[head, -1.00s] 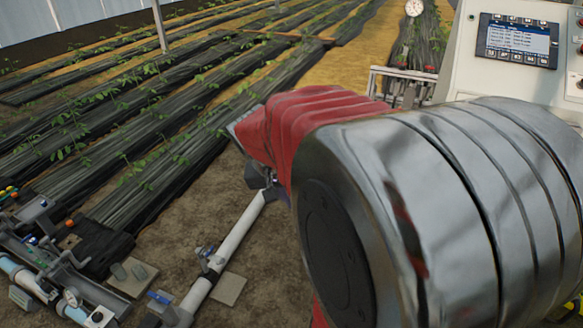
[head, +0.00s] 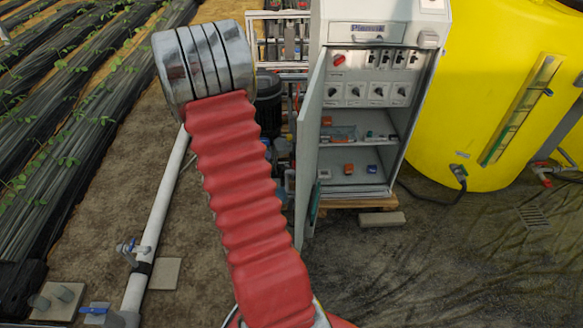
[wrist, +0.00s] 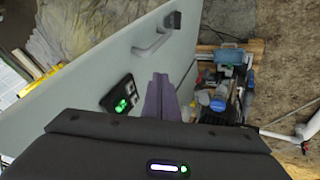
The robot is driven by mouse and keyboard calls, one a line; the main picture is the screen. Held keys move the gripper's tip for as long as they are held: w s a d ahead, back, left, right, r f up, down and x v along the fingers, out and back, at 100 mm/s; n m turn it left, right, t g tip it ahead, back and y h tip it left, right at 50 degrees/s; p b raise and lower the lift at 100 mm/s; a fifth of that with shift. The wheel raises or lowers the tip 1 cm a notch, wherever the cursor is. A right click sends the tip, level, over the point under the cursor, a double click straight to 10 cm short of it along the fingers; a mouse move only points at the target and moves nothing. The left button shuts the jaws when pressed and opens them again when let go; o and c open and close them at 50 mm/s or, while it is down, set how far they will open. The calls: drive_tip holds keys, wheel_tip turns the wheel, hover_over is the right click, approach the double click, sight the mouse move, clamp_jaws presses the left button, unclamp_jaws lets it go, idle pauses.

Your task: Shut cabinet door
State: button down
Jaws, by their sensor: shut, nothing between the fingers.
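The grey-white cabinet (head: 349,187) stands right of centre in the head view, its shelves exposed. Its door (head: 308,137) is open, hinged on the cabinet's left side and swung out toward me, seen nearly edge-on. In the wrist view the door (wrist: 75,88) is a broad pale panel running diagonally. A grey handle (wrist: 153,42) is near its upper end, and a dark plate with green marks is lower down. My gripper (wrist: 159,82) is shut and empty, its fingers overlapping the door's edge in the picture. I cannot tell whether they touch. The head view does not show the fingers.
A large yellow tank (head: 468,95) stands right of the cabinet. A white pipe (head: 158,222) with a blue-handled valve runs along the ground at left. Cluttered equipment (wrist: 225,80) lies beyond the door in the wrist view. The ground before the cabinet is mostly clear.

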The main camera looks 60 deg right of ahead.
drive_tip(key=shift+s+d+f, duration=0.1)
drive_tip(key=shift+d+f, duration=0.05)
drive_tip(key=s+d+f, duration=0.5)
drive_tip(key=s+f, duration=0.2)
drive_tip(key=f, duration=0.1)
drive_tip(key=shift+s+d, duration=0.25)
drive_tip(key=shift+s, duration=0.15)
idle(0.4)
idle(0.4)
